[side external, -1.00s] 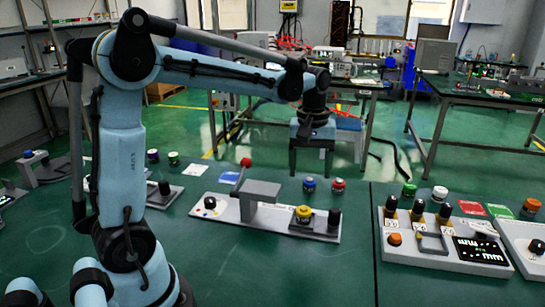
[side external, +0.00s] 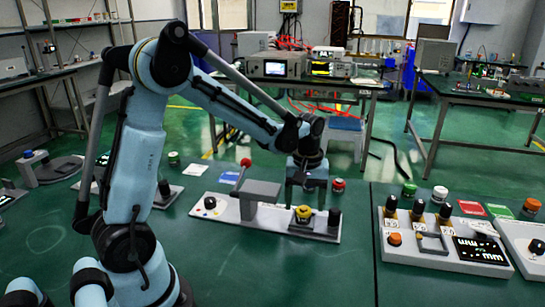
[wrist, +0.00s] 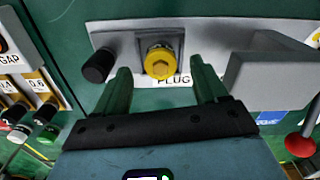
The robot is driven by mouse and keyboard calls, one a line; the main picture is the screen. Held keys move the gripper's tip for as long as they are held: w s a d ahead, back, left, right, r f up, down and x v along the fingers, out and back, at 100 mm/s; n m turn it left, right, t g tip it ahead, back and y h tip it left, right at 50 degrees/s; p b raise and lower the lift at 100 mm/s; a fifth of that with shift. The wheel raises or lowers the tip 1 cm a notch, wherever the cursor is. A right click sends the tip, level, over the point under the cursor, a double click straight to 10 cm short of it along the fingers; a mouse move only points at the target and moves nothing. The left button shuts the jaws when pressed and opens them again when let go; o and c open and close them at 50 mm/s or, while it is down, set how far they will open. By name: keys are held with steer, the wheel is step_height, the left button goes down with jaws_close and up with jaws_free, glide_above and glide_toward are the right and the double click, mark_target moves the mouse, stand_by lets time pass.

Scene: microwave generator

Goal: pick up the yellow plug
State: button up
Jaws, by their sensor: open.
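The yellow plug (side external: 303,213) sits in a dark square socket on the right part of a light grey panel (side external: 268,226). In the wrist view the plug (wrist: 160,64) shows above a "PLUG" label. My gripper (side external: 305,197) is open and empty, pointing down just above the plug. In the wrist view its two green fingers (wrist: 161,76) stand apart on the left and right of the plug's lower side. I see no contact with the plug.
A black knob (side external: 334,217) stands close beside the plug. A grey block (side external: 259,191) and red-tipped lever (side external: 246,163) rise on its other side. A red-topped part (side external: 338,185) stands behind. Another control panel (side external: 440,240) lies to the right.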

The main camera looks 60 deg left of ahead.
steer(key=shift+f, duration=1.3)
steer(key=c, duration=1.3)
steer(key=shift+c, duration=0.2)
steer(key=shift+r, duration=0.15)
